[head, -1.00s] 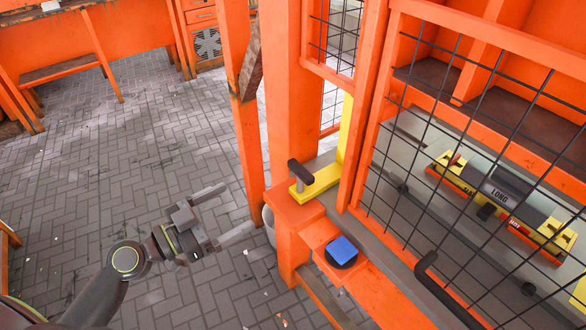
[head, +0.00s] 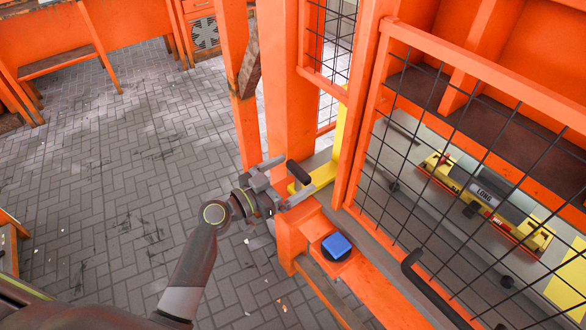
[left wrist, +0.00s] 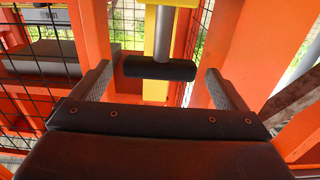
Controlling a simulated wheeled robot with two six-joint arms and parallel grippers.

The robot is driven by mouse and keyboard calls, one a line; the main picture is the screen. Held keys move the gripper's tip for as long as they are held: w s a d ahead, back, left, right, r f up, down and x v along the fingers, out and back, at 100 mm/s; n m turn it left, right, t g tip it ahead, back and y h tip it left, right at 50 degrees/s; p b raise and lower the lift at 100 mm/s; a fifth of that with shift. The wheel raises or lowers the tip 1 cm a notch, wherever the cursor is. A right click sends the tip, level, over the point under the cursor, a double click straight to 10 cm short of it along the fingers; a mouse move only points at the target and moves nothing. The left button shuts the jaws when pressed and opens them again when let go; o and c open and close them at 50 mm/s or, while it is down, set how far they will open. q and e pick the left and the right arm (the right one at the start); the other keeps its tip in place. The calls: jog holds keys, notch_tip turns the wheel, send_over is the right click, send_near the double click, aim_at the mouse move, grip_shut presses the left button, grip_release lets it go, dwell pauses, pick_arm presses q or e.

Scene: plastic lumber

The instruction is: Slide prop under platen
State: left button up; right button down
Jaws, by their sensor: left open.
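The prop's black T-handle (head: 298,172) stands on a yellow piece (head: 342,130) beside the orange post. I take this yellow piece for the prop. In the left wrist view the black handle (left wrist: 160,68) lies crosswise on a grey stem (left wrist: 164,35), with yellow behind it. My left gripper (head: 307,166) is open, its fingers on either side of the handle. In the left wrist view the handle sits between the fingertips, apart from both. I cannot pick out the platen for sure. My right gripper is out of view.
A blue button (head: 337,245) sits on the orange ledge just below the gripper. A mesh guard door (head: 455,150) with a black handle (head: 435,285) is to the right. Paved floor (head: 110,190) is open at left.

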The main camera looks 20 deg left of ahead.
pick_arm(q)
jog(key=shift+w+d, duration=0.4)
jog(key=shift+w, duration=0.1)
